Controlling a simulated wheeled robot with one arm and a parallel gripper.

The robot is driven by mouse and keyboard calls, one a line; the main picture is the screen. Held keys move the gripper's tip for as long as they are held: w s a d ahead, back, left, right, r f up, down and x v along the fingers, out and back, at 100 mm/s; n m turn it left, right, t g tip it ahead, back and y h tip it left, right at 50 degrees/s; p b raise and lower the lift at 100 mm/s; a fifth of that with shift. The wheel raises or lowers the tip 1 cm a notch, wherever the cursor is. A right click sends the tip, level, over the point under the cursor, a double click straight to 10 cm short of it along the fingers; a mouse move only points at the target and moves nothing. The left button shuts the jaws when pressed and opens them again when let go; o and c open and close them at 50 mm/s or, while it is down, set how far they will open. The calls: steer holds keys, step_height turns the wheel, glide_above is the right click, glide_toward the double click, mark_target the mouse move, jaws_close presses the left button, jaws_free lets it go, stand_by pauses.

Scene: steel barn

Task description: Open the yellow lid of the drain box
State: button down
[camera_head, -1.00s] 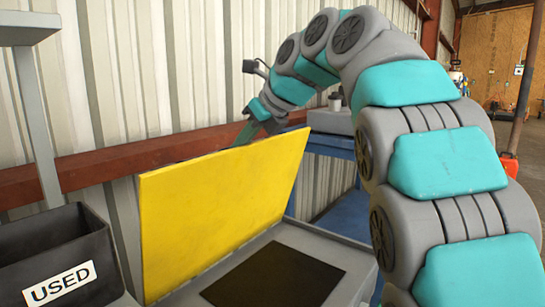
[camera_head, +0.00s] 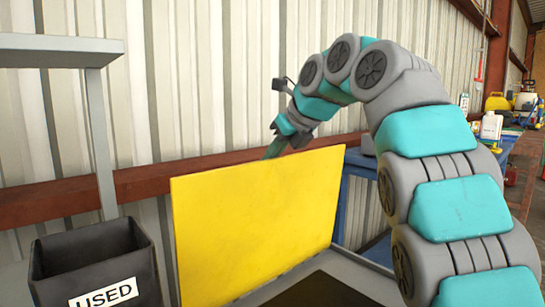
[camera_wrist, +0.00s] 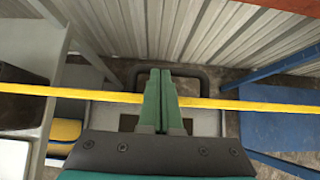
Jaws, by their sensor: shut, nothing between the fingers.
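The yellow lid (camera_head: 255,220) stands raised, roughly upright, at the back of the grey drain box (camera_head: 362,268). The dark area of the box top is partly in view below it. In the wrist view the lid is a thin yellow edge (camera_wrist: 235,105) running across the picture. My gripper (camera_head: 274,149) is at the lid's top edge, its lower part hidden behind the lid in the head view. Its green fingers (camera_wrist: 160,75) are together and empty, crossing over the yellow edge in the wrist view. I cannot tell whether they touch the lid.
A black bin marked USED (camera_head: 95,262) stands left of the lid, beside a grey post and shelf (camera_head: 50,50). A corrugated wall with a red-brown rail (camera_head: 60,203) is close behind. A blue frame (camera_head: 358,165) stands at the right.

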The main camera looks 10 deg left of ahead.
steer(key=shift+f, duration=0.45)
steer(key=shift+s+d+r+b, duration=0.55)
steer(key=shift+s+d+r, duration=1.6)
steer(key=shift+s+d, duration=3.3)
steer(key=s+d+f+n+g+h, duration=0.1)
steer(key=s+d+f+n, duration=0.25)
steer(key=f, duration=0.45)
steer(key=s+d+f+n+g+h, duration=0.1)
steer(key=s+d+f+n+h, duration=0.15)
steer(key=f+n, duration=0.4)
steer(key=s+d+f+n+g+h, duration=0.1)
steer(key=s+d+f+n, duration=0.2)
steer(key=f, duration=0.6)
steer(key=s+d+f+n+g+h, duration=0.1)
steer(key=s+d+f+n+g, duration=0.1)
steer(key=s+d+f+n, duration=0.3)
steer(key=s+d+f+n+g+h, duration=0.1)
steer(key=s+d+f+n, duration=0.4)
steer(key=s+f, duration=0.9)
steer(key=shift+s+d+n+g+h, duration=0.35)
steer(key=shift+s+n+g, duration=0.15)
steer(key=shift+n, duration=0.6)
